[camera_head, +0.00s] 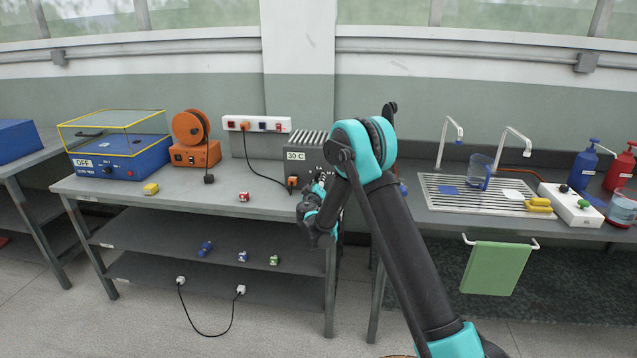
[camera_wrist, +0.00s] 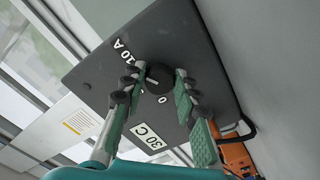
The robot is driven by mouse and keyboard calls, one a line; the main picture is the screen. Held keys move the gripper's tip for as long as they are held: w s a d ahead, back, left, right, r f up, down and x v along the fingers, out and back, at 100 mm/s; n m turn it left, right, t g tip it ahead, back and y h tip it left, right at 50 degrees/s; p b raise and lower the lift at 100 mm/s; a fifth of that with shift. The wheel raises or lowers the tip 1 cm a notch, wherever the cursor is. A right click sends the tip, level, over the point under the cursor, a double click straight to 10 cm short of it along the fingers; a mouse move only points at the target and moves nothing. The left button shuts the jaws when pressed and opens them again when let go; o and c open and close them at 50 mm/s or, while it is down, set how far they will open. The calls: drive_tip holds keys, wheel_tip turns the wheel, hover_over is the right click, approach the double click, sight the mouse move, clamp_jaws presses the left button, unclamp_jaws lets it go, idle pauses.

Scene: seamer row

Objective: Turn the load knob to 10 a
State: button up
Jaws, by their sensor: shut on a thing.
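The load knob (camera_wrist: 163,82) is a round black dial on the face of a dark grey box (camera_wrist: 195,35). The labels "10 A" and "0" are printed beside the knob in the wrist view, and a "30 C" plate is below. A small pale mark shows by the knob's left side; its exact setting is hard to tell. My gripper (camera_wrist: 161,75) has its green-padded fingers on either side of the knob and is shut on it. In the head view the box (camera_head: 297,146) stands on the bench, and my gripper (camera_head: 318,190) hides the knob.
An orange plug (camera_head: 293,181) sits at the box's front left. A red-and-white connector (camera_head: 244,197) and a yellow one (camera_head: 151,188) lie on the bench. A sink counter (camera_head: 425,220) is to the right.

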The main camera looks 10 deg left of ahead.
drive_tip(key=o, duration=1.2)
drive_tip(key=shift+c, duration=0.2)
drive_tip(key=shift+s, duration=0.1)
drive_tip(key=s, duration=1.2)
drive_tip(key=shift+a, duration=0.2)
drive_tip(key=shift+w, duration=0.1)
